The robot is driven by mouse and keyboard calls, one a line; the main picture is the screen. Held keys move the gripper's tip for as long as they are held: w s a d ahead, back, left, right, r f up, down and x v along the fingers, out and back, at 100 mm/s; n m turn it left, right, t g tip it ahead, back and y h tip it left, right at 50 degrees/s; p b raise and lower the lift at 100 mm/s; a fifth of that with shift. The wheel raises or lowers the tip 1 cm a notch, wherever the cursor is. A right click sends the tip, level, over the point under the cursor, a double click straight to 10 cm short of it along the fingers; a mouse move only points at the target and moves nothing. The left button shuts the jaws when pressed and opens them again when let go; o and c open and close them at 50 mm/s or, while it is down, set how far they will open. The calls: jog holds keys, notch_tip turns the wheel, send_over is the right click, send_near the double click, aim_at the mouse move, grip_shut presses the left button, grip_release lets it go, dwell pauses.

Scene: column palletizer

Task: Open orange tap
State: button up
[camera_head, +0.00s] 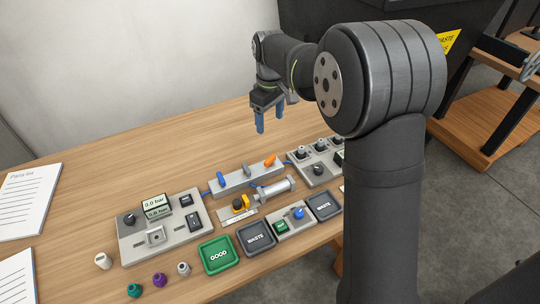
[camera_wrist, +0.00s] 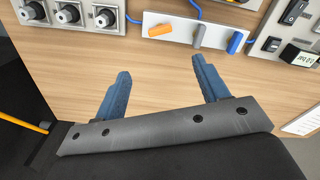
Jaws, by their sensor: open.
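The orange tap (camera_head: 270,161) is a small lever at the right end of a grey manifold block (camera_head: 237,186). In the wrist view the orange tap (camera_wrist: 160,30) lies at the left end of the block, slightly slanted. A grey tap (camera_head: 247,170) and a blue tap (camera_head: 221,179) sit beside it on the same block. My gripper (camera_head: 269,121) hangs above the table behind the block, with blue fingers pointing down.
A panel with dials (camera_head: 316,166) stands right of the block, and a panel with a pressure display (camera_head: 160,225) stands left. Blue tubes join them. The table behind is clear.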

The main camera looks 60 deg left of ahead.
aim_at(270, 158)
notch_tip(270, 158, down, 16)
jog(key=shift+r, duration=0.2)
